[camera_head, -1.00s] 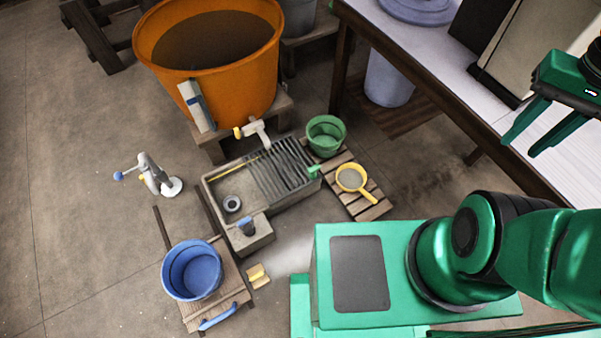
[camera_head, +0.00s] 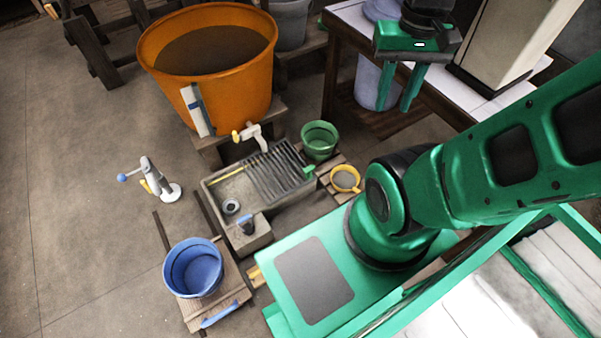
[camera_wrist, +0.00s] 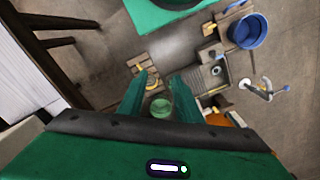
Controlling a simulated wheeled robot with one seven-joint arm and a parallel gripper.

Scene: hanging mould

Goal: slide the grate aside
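The grate (camera_head: 277,172) is a dark slatted panel lying over the right part of a grey stone basin (camera_head: 209,188). It has a green handle (camera_head: 309,172) at its right end. The left part of the basin is uncovered and holds a small dark ring (camera_head: 231,206). The grate also shows small in the wrist view (camera_wrist: 208,76), partly hidden by a finger. My gripper (camera_head: 396,108) is open and empty, fingers pointing down, high up at the table edge and well to the right of the grate. Its fingers also show in the wrist view (camera_wrist: 160,97).
An orange tub (camera_head: 218,92) with a white tap (camera_head: 251,139) stands behind the basin. A green bucket (camera_head: 320,140) and a yellow sieve (camera_head: 345,178) are right of it. A blue bucket (camera_head: 194,270) is in front; a hand pump (camera_head: 152,180) stands left. The table (camera_head: 352,17) is behind my gripper.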

